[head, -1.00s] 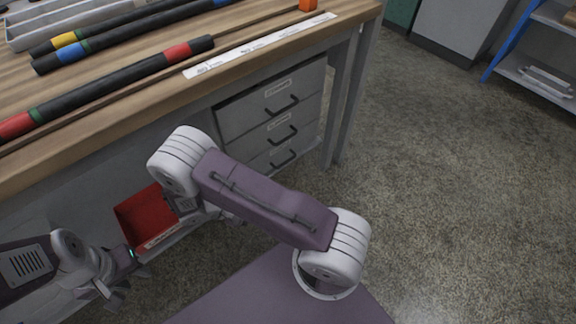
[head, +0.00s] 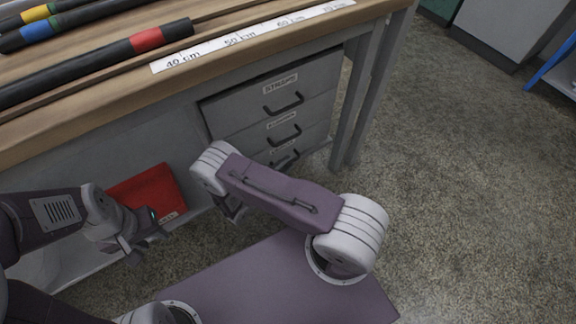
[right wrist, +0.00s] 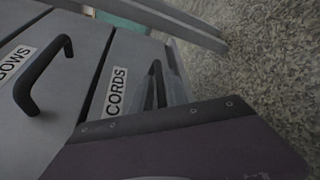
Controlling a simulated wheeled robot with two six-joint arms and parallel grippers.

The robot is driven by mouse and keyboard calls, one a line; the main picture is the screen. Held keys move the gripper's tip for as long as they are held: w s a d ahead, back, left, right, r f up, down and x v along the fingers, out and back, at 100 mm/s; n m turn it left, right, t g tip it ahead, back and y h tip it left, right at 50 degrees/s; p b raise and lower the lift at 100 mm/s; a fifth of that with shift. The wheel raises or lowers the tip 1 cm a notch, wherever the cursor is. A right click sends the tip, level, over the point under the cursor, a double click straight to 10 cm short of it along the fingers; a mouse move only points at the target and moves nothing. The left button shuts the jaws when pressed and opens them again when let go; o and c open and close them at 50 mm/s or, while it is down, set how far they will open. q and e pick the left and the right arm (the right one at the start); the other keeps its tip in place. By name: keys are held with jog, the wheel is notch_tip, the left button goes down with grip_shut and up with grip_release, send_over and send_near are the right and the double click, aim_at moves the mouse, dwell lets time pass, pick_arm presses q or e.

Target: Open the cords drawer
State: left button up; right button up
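The drawer labelled CORDS (right wrist: 117,92) shows in the right wrist view, with a dark bar handle (right wrist: 157,84). In the head view it appears to be the bottom drawer (head: 291,166) of the grey unit under the bench, partly behind my right arm. It looks closed. My right gripper (right wrist: 165,85) is at this handle, its grey fingers appearing to lie either side of it; whether they grip it is unclear. My right gripper is hidden in the head view. My left gripper (head: 150,248) is open and empty, in front of a red bin.
The drawer with a label ending in OWS (right wrist: 20,75) and its handle (right wrist: 50,72) lie beside the cords drawer. The red bin (head: 150,190) stands on the low shelf. The wooden bench (head: 110,110) with hoses overhangs the drawers. Floor at right is clear.

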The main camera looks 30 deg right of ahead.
jog(key=shift+w+d+f, duration=0.1)
jog(key=shift+w+d, duration=0.15)
jog(key=shift+d, duration=0.3)
grip_shut()
dwell(1.0)
